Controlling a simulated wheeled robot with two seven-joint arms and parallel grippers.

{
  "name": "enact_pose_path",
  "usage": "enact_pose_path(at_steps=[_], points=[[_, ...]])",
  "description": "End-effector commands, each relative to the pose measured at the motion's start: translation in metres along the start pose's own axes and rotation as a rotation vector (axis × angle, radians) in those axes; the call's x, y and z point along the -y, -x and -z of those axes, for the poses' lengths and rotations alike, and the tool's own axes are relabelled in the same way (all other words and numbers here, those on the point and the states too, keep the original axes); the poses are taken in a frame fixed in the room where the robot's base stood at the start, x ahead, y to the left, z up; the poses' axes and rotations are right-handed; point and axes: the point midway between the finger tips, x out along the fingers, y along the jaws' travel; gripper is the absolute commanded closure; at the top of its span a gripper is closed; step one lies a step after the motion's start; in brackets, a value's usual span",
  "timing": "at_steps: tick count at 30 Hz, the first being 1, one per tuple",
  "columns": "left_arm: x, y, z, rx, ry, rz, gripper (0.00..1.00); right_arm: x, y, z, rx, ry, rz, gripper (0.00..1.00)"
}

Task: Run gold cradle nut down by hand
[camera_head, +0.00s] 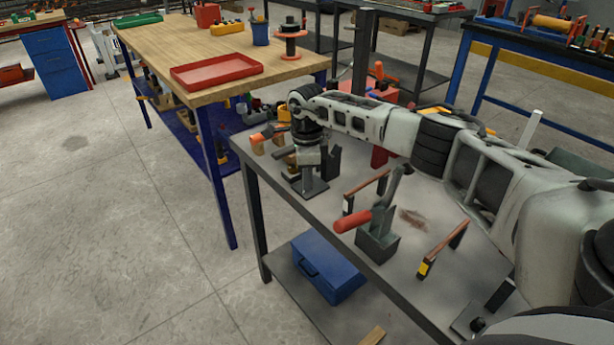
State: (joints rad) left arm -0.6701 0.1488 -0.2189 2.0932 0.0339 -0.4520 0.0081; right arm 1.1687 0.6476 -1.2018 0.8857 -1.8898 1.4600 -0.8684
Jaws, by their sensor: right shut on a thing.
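My right gripper (307,146) points down at the top of a grey metal stand (312,186) near the far left end of the grey bench. It is shut on a small part at the top of this stand. The fingers and wrist hide most of that part, and I cannot make out a gold nut or its thread. My left gripper is not in view.
A dark V-shaped block (330,163) is close right of the stand. A wooden table with a red tray (216,71) is behind.

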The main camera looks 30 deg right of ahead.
Motion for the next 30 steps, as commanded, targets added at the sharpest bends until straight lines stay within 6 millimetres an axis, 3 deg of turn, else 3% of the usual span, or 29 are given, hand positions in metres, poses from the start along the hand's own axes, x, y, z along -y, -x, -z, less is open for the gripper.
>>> enact_pose_path(at_steps=[30], points=[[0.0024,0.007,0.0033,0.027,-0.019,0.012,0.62,0.0033,0.003,0.0017,0.0,-0.967,0.002,1.0]])
